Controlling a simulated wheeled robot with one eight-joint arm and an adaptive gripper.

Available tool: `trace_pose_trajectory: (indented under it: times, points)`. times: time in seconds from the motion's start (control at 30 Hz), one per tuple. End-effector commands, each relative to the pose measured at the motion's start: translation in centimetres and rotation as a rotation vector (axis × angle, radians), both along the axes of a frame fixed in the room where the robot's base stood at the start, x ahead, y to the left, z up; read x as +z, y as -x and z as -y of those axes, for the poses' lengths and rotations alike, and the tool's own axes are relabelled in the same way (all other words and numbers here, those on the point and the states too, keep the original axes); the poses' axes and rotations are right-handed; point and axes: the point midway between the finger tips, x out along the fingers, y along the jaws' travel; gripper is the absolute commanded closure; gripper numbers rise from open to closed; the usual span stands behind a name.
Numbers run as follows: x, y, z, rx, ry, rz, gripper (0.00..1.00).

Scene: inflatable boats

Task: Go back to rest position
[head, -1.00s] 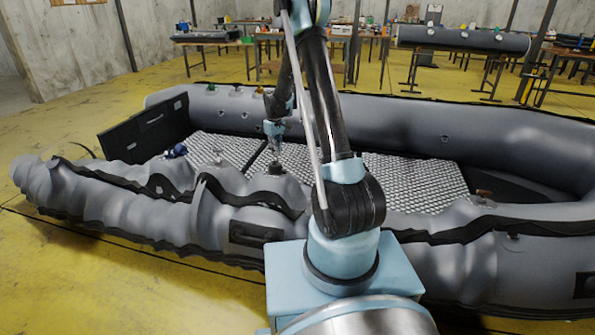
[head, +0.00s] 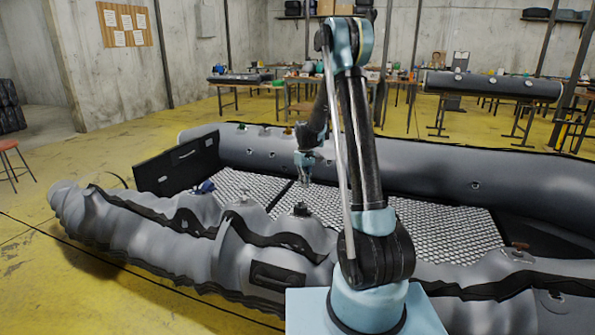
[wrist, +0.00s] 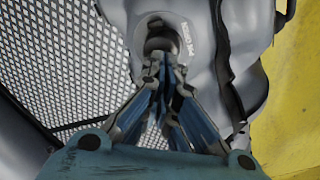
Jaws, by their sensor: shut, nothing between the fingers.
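My gripper (wrist: 163,72) is shut and empty in the wrist view, its fingertips together. In that view they overlap a round valve opening (wrist: 160,38) on the grey tube (wrist: 200,60) of the boat; whether they touch it I cannot tell. In the head view my gripper (head: 304,178) hangs small above the boat's floor (head: 250,188), partly behind my arm. The grey inflatable boat (head: 300,258) lies across the view, its near tube wrinkled and sagging, its far tube smooth and full.
A dark transom board (head: 178,165) stands at the boat's left end. A small blue item (head: 205,187) lies near it. Dark fittings (head: 300,209) sit on the near tube. Work tables (head: 300,95) stand behind. Yellow floor (head: 60,160) is open at the left.

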Motion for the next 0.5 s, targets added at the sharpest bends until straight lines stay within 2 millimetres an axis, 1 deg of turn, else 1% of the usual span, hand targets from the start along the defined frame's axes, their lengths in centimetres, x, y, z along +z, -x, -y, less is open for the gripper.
trace_pose_trajectory:
  times: [0.03,0.2,0.5]
  points:
    - [1.1,0.9,0.4,-0.012,0.0,0.004,1.0]
    - [4.4,3.6,1.6,-0.053,-0.004,0.016,1.0]
    - [9.3,9.0,3.6,-0.123,-0.008,0.038,1.0]
